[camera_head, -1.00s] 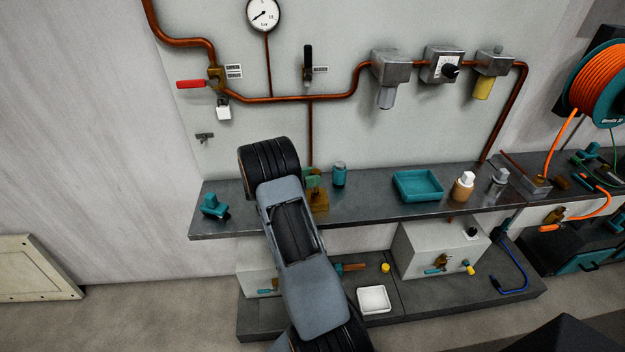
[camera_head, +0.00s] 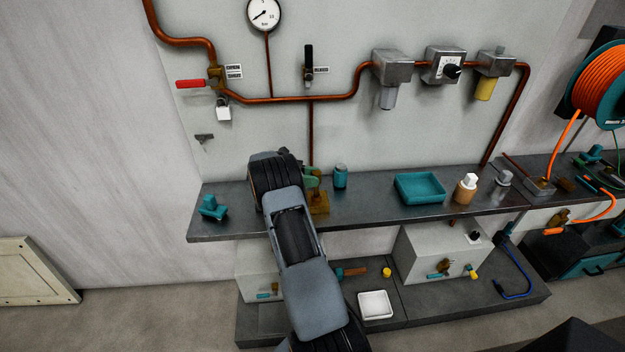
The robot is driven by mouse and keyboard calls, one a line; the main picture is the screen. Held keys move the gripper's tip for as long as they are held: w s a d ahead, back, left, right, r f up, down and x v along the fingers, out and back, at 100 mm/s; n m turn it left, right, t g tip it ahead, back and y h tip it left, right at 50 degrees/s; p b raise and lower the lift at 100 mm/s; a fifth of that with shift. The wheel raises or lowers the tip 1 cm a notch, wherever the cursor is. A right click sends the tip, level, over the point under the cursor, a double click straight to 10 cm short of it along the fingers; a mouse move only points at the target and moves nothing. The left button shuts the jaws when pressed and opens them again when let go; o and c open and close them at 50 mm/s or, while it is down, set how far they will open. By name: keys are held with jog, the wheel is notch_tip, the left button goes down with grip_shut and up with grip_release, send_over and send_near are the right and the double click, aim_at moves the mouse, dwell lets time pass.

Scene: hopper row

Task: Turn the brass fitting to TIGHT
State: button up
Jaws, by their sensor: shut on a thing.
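The brass fitting (camera_head: 319,204) stands on the grey shelf, just right of my wrist; its left side is hidden by my arm. A green part shows at its top. My gripper (camera_head: 307,177) is at the upper part of the fitting and shut on it. My wrist covers most of the jaws, so the exact grip and any TIGHT mark cannot be seen.
On the shelf (camera_head: 370,205) are a teal jar (camera_head: 340,176) close right of the fitting, a teal tray (camera_head: 420,187), and a teal clamp-like item (camera_head: 212,208) at left. Copper pipe (camera_head: 310,99) with a red-handled valve (camera_head: 190,84) runs along the wall behind.

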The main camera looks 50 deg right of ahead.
jog(key=shift+f, duration=0.25)
jog(key=o, duration=1)
jog(key=shift+r, duration=0.1)
jog(key=shift+r, duration=0.1)
jog(key=shift+r, duration=0.2)
notch_tip(320, 180, up, 2)
jog(key=shift+r, duration=0.2)
jog(key=s+a+r+p, duration=0.1)
jog(key=s+a+r, duration=0.7)
jog(key=s+r, duration=0.2)
jog(key=shift+s+a, duration=0.4)
jog(key=shift+s, duration=0.05)
